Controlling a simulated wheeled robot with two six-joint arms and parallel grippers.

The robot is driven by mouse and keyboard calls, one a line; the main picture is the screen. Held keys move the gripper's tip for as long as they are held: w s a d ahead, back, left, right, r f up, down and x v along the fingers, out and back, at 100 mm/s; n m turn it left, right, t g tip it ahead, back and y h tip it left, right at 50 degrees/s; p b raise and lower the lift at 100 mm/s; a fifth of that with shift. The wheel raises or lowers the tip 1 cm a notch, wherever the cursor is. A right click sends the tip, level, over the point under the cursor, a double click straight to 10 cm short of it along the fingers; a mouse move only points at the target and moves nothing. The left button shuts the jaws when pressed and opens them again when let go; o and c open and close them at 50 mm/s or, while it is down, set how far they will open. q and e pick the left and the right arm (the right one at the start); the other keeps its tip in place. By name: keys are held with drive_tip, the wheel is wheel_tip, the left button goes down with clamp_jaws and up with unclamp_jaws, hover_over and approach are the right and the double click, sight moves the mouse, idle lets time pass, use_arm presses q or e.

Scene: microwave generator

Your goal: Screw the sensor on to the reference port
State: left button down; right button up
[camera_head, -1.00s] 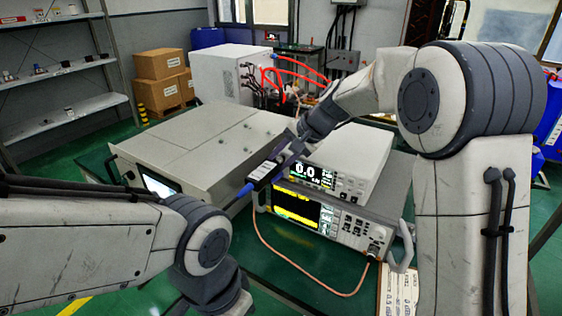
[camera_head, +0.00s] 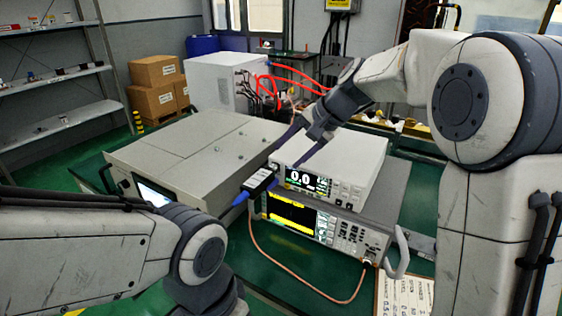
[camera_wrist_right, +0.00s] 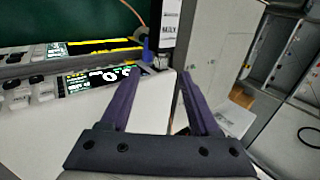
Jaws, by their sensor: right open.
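The sensor (camera_head: 258,181) is a black block with a white label and a blue end. It sits tilted just left of the white power meter (camera_head: 335,160), whose display reads 0.0. In the right wrist view the sensor (camera_wrist_right: 168,30) stands beyond my fingertips, with blue at its side. My right gripper (camera_head: 290,156) has its purple fingers spread and empty, above and behind the sensor, over the meter's left front. The fingers also show in the wrist view (camera_wrist_right: 156,80). The reference port is not clearly visible, so I cannot tell how the sensor joins it. My left gripper is out of view.
A second instrument (camera_head: 320,225) with a yellow-lit screen lies under the meter. A copper-coloured cable (camera_head: 300,283) loops from its left side to its lower right. A large grey cabinet (camera_head: 195,150) stands left. A printed board (camera_head: 405,295) lies front right.

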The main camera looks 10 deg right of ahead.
drive_tip(key=shift+v, duration=1.65)
drive_tip(key=g+h+p, duration=0.4)
drive_tip(key=h+p, duration=0.1)
approach(272, 166)
drive_tip(key=f, duration=0.3)
drive_tip(key=f+b, duration=0.1)
drive_tip(key=f, duration=0.5)
drive_tip(key=shift+a+f, duration=0.15)
drive_tip(key=shift+a, duration=0.2)
clamp_jaws()
drive_tip(key=shift+b, duration=0.35)
